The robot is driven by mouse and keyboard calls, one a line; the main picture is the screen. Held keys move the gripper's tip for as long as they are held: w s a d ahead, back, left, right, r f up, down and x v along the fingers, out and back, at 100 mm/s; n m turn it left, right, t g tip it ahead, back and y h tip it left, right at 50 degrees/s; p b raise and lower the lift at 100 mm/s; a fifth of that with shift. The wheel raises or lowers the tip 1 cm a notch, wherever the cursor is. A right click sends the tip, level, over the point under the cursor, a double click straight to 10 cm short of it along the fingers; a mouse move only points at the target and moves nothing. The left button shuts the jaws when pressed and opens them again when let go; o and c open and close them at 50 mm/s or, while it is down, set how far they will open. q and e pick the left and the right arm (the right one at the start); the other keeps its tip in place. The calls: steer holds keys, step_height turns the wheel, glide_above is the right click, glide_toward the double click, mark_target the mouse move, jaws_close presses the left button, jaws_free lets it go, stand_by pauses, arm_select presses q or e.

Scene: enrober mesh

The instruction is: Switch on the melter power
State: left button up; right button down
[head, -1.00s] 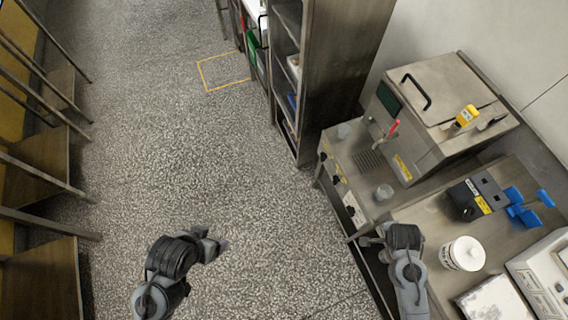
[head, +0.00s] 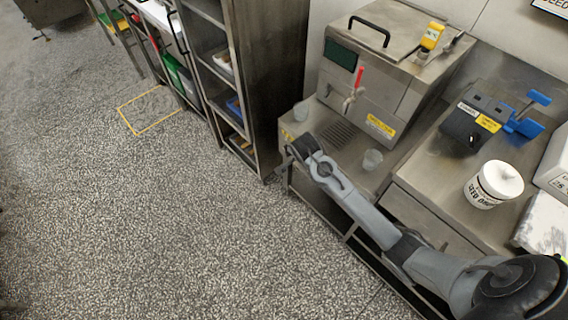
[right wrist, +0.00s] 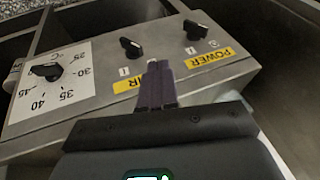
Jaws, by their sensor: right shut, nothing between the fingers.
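The melter (head: 355,88) is a steel machine with a lidded top and a red-handled tap, standing on a counter in the head view. Its control panel (right wrist: 95,92) shows in the right wrist view, with a black power knob (right wrist: 195,30) beside a yellow POWER label (right wrist: 209,58). My right gripper (right wrist: 157,82) is shut and empty, its fingertips in front of the panel between the power knob and the middle knob (right wrist: 130,47). I see no clear contact with either knob. In the head view my right arm hides most of the panel. My left gripper is out of view.
A temperature dial (right wrist: 47,71) is on the same panel. The middle knob's yellow label (right wrist: 128,87) is partly covered by my fingers. Clear cups, a white tub (head: 494,184) and a black box (head: 474,120) stand on the counters. A steel shelf rack (head: 265,75) is left of the melter.

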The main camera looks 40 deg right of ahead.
arm_select(q)
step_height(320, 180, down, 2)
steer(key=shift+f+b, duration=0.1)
steer(key=shift+b, duration=0.5)
arm_select(e)
steer(key=shift+w, duration=0.8)
arm_select(q)
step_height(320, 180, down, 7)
steer(key=b, duration=0.7)
arm_select(e)
steer(key=w+a+x, duration=0.1)
steer(key=w+x, duration=0.1)
steer(key=x, duration=1.1)
steer(key=shift+w+r, duration=0.35)
steer(key=shift+r, duration=0.05)
steer(key=shift+a, duration=0.1)
